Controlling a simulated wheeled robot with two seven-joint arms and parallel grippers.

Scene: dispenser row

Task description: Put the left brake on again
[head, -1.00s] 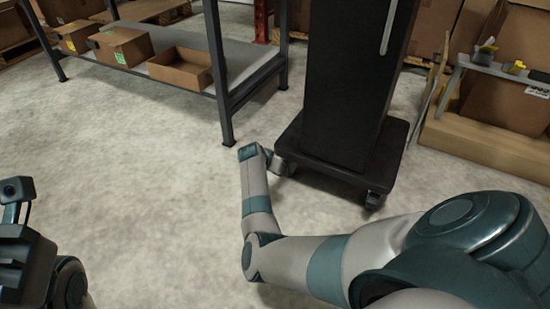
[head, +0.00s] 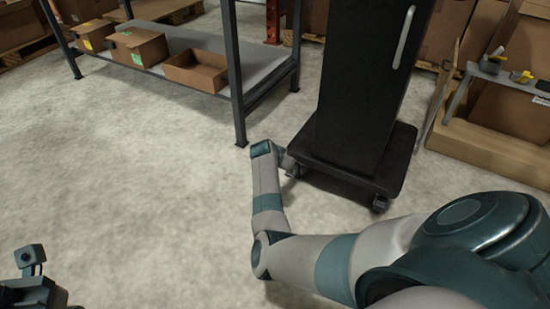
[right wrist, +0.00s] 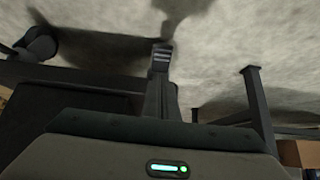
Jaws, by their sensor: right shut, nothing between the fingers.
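A tall black cabinet (head: 366,80) stands upright on a dark wheeled base (head: 352,166). Its left front caster (head: 293,169) is partly hidden beside my right forearm's end; the right front caster (head: 379,203) is in plain sight. A brake lever cannot be made out. My right arm reaches down to the floor by the left caster; its fingers are hidden in the head view. In the right wrist view my right gripper (right wrist: 162,50) is shut and empty, apart from a dark caster (right wrist: 39,44) at the upper left. My left wrist is at the lower left; its fingers do not show clearly.
A grey metal shelf (head: 190,45) with cardboard boxes stands left of the cabinet, its leg (head: 238,100) close to my right arm. A low stand (head: 500,78) and cartons are at the right. The floor in front and left is clear.

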